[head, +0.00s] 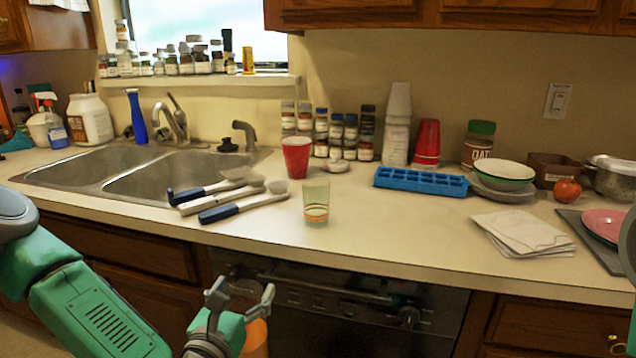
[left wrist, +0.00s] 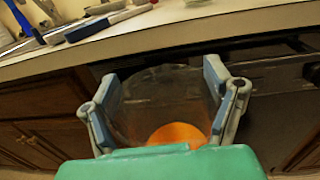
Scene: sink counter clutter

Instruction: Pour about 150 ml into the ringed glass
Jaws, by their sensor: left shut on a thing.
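The ringed glass (head: 316,203) stands upright near the counter's front edge. It is pale green and clear, with orange-red bands low on its side; I cannot tell whether it holds liquid. My left gripper (head: 243,289) is shut on a clear container (head: 256,338) with orange liquid in it. It is in front of the counter and below its top, to the left of the glass and apart from it. In the left wrist view the container (left wrist: 150,100) is between both fingers, with the orange liquid (left wrist: 178,134) low inside. My right gripper is not in view.
Brushes with blue and white handles (head: 232,195) lie left of the glass. A red cup (head: 297,156) stands behind it, and a blue ice tray (head: 421,181) is behind to the right. The counter edge (left wrist: 200,18) rises above the held container. Counter right of the glass is clear up to white napkins (head: 522,233).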

